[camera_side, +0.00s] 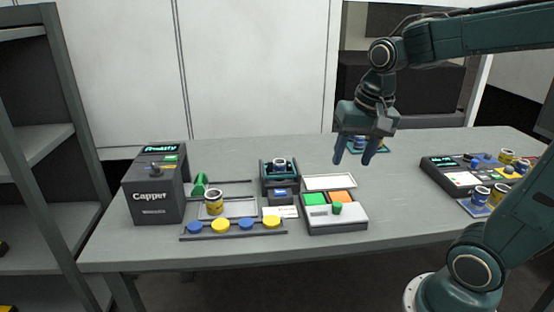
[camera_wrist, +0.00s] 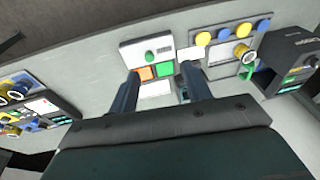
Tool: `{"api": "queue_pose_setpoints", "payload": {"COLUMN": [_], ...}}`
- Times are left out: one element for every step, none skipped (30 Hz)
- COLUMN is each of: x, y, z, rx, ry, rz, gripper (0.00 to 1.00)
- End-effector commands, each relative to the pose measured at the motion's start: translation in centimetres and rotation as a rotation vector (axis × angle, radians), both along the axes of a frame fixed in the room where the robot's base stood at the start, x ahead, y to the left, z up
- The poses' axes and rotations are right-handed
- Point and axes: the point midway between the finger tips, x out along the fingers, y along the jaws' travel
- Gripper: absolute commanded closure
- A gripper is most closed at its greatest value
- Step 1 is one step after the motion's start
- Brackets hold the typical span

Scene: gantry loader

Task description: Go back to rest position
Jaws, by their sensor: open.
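My gripper (camera_side: 355,158) hangs fingers-down above the grey table (camera_side: 300,151), right of and higher than a panel with green and orange squares (camera_side: 334,210). Its blue-grey fingers are apart with nothing between them. In the wrist view my gripper (camera_wrist: 157,88) also shows two separate, empty fingers, and the button panel (camera_wrist: 150,53) lies beyond them. My arm reaches in from the right.
A dark Capper machine (camera_side: 155,190) stands at the left. A yellow-banded can (camera_side: 214,202) stands behind a rail of blue and yellow caps (camera_side: 233,228). Another can sits in a dark holder (camera_side: 279,172). A control unit (camera_side: 470,180) with several cans nearby is at the right.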

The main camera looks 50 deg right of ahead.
Motion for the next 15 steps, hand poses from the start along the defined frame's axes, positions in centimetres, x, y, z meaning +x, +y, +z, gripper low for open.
{"api": "queue_pose_setpoints", "payload": {"x": [-0.7,-1.1,-1.7,-2.1,-2.5,-3.0,-3.4,-3.8,-4.4,-4.8,-5.2,-5.7,-6.1,-6.5,-6.9], "y": [0.7,1.1,1.6,1.9,2.3,2.7,3.0,3.3,3.7,4.0,4.3,4.6,4.9,5.1,5.3], "z": [0.4,0.5,0.7,0.8,1.0,1.1,1.1,1.2,1.3,1.3,1.3,1.3,1.3,1.3,1.3], "rx": [-0.015,-0.023,-0.034,-0.043,-0.053,-0.065,-0.075,-0.085,-0.098,-0.108,-0.118,-0.132,-0.142,-0.152,-0.164], "ry": [-0.023,-0.033,-0.048,-0.059,-0.072,-0.087,-0.099,-0.110,-0.126,-0.137,-0.148,-0.163,-0.173,-0.184,-0.196], "rz": [0.057,0.093,0.138,0.174,0.209,0.255,0.290,0.323,0.369,0.403,0.437,0.481,0.512,0.541,0.578], "gripper": [0.51,0.51,0.51,0.51,0.51,0.51,0.51,0.51,0.51,0.51,0.51,0.51,0.51,0.51,0.51]}}
